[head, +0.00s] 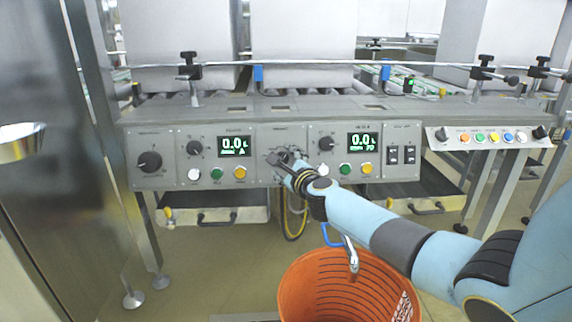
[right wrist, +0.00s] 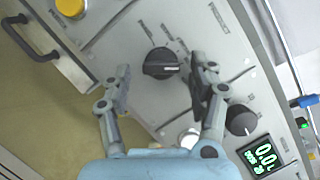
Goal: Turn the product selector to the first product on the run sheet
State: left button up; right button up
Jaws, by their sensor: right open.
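The product selector is a black knob (right wrist: 161,63) on the grey middle panel, with a light pointer line and small labels around it that I cannot read. In the head view the knob is mostly hidden behind my right gripper (head: 284,160), which reaches the panel from the lower right. In the right wrist view my right gripper (right wrist: 162,88) is open, its two fingers apart on either side of the knob's lower side. I see no contact. My left gripper is not in view. I cannot make out a run sheet.
Left and right panels carry green displays (head: 234,145) (head: 362,142) reading 0.0, more knobs (head: 149,161) and white, green and yellow buttons. An orange bucket (head: 350,285) stands below my right arm. A steel cabinet (head: 50,230) stands at the left. A tilted button strip (head: 490,136) is at the right.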

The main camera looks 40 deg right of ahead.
jog(key=v, duration=1.2)
